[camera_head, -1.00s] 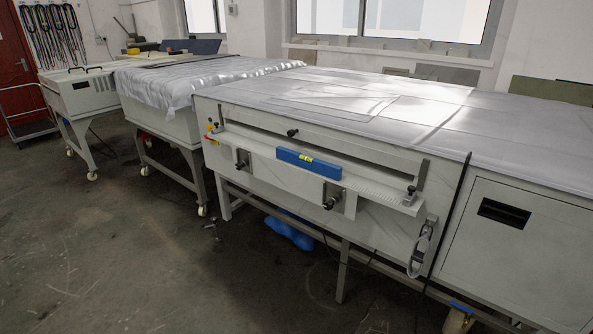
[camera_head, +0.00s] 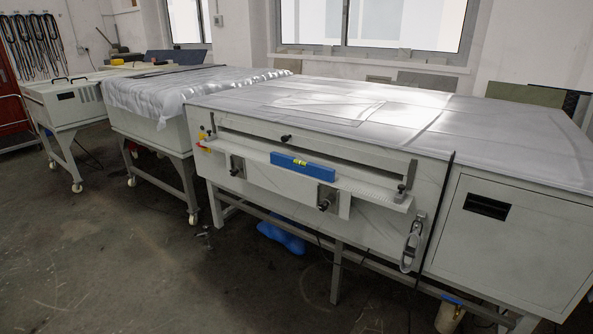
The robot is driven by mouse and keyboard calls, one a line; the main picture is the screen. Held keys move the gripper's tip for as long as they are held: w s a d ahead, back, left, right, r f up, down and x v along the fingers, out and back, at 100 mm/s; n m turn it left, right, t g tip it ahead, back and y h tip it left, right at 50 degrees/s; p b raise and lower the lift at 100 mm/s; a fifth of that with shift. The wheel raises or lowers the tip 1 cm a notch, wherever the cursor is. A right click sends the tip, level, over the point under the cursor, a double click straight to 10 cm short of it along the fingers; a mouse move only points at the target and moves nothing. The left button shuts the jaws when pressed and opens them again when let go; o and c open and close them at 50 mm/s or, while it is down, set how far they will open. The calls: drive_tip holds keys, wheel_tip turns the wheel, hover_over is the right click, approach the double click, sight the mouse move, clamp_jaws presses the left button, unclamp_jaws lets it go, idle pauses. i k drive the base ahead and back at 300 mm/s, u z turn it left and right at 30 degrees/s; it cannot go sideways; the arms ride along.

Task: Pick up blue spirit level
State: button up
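The blue spirit level (camera_head: 303,166) with a yellow-green vial lies on the narrow white feed shelf (camera_head: 362,187) on the front of the large grey plate processor (camera_head: 400,235). It sits lengthwise along the shelf, left of the shelf's middle, below the dark feed slot. Nothing covers it. My gripper is not in view.
Black knobs stick out below the shelf (camera_head: 325,203). A second machine draped in plastic sheet (camera_head: 180,90) and a smaller unit (camera_head: 65,100) stand to the left. A blue thing (camera_head: 281,237) lies under the processor. The floor in front (camera_head: 140,270) is clear.

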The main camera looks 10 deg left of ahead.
sight(316, 170)
drive_tip(key=i, duration=1)
